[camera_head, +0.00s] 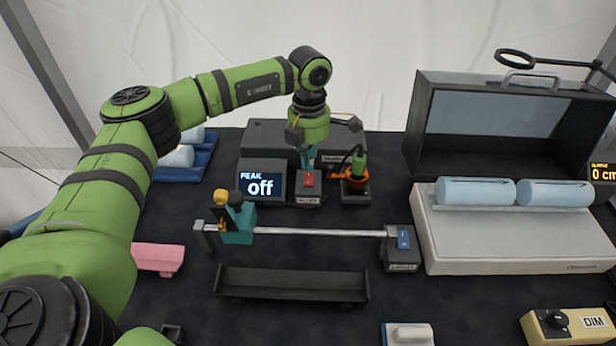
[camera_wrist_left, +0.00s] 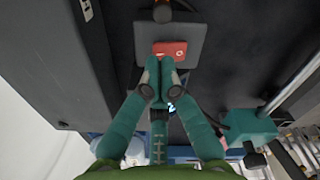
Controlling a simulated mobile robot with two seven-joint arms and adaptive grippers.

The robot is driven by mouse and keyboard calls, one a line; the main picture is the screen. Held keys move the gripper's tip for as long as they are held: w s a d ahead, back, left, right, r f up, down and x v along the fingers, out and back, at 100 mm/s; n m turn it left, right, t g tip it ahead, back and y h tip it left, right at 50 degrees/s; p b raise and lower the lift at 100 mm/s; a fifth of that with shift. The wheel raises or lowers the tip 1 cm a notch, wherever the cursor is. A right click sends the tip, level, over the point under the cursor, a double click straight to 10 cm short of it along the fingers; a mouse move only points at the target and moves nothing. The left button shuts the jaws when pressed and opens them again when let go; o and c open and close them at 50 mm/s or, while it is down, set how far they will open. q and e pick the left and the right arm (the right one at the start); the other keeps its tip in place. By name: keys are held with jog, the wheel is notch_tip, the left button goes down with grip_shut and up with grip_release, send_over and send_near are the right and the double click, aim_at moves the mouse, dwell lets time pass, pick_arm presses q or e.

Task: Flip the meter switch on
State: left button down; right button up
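The meter switch is a red rocker (camera_head: 308,179) on a small dark box (camera_head: 308,199) in the middle of the table. In the left wrist view the red rocker (camera_wrist_left: 170,48) sits on its dark plate (camera_wrist_left: 185,32), just beyond my fingertips. The meter display (camera_head: 262,187) to its left reads "PEAK off". My left gripper (camera_head: 309,166) points down over the switch's back edge; its teal fingers (camera_wrist_left: 160,88) are shut together and empty. I cannot tell if the tips touch the rocker. My right gripper is not in view.
A green-and-orange tool (camera_head: 356,172) stands close right of the switch. In front lies a metal rail (camera_head: 320,233) with a teal slider (camera_head: 238,226). A black tray (camera_head: 292,284) is nearer. An open case (camera_head: 520,243) with blue rolls (camera_head: 489,191) stands right.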

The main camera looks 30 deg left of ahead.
aim_at(309, 174)
pick_arm(q)
jog(key=shift+f+b, duration=0.75)
jog(key=shift+f, duration=0.4)
dwell(0.4)
jog(key=shift+s, duration=0.1)
jog(key=shift+r+p, duration=0.7)
jog(key=shift+r, duration=0.15)
jog(key=shift+r+p, duration=1.7)
jog(key=shift+r, duration=1)
jog(key=shift+f, duration=0.1)
